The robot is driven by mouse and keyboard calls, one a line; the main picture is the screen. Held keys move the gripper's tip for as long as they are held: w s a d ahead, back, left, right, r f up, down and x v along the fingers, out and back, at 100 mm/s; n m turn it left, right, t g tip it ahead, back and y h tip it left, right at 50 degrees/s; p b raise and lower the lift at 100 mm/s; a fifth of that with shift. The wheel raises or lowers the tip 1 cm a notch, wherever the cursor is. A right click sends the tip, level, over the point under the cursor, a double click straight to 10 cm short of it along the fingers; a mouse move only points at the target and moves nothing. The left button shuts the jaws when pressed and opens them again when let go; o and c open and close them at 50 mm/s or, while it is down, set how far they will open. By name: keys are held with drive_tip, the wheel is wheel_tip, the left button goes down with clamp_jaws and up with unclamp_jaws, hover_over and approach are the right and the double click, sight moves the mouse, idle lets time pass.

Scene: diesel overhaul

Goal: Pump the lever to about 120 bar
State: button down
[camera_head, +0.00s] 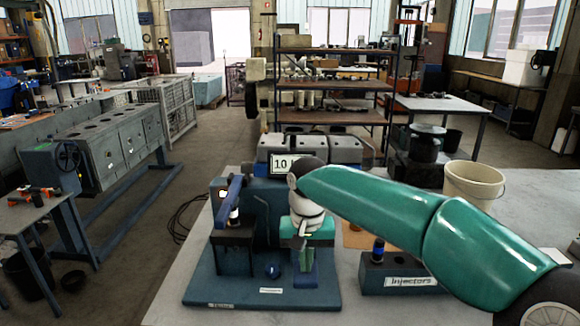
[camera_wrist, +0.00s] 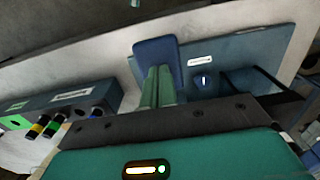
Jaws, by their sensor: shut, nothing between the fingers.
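The test stand (camera_head: 205,288) is a dark blue base plate with two uprights on the table. A slanted blue bar, apparently the lever (camera_head: 229,192), rises from the left upright. A small display (camera_head: 283,163) behind it reads "10"; my arm hides the rest. My gripper (camera_head: 305,258) points down over the right side of the stand, apart from the lever. In the wrist view its green fingers (camera_wrist: 158,85) are together with nothing between them. They overlap a blue block (camera_wrist: 156,52) of the stand; I cannot tell if they touch it.
The injector rack (camera_head: 412,283), labelled "Injectors", stands right of the stand on the grey table and also shows in the wrist view (camera_wrist: 65,103). A cream bucket (camera_head: 472,185) is farther right. Grey engine parts (camera_head: 338,150) stand behind. A blue knob (camera_head: 272,271) sits on the plate.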

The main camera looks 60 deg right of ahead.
sight(306, 276)
drive_tip(key=shift+d+f, duration=0.2)
drive_tip(key=shift+f, duration=2.35)
drive_tip(key=shift+s+a+r, duration=0.1)
drive_tip(key=shift+a+r, duration=0.1)
drive_tip(key=shift+r, duration=1.85)
drive_tip(key=shift+s+a+r, duration=0.1)
drive_tip(key=shift+a+r, duration=0.05)
drive_tip(key=shift+r, duration=1.85)
drive_tip(key=shift+w, duration=0.1)
drive_tip(key=shift+r, duration=2)
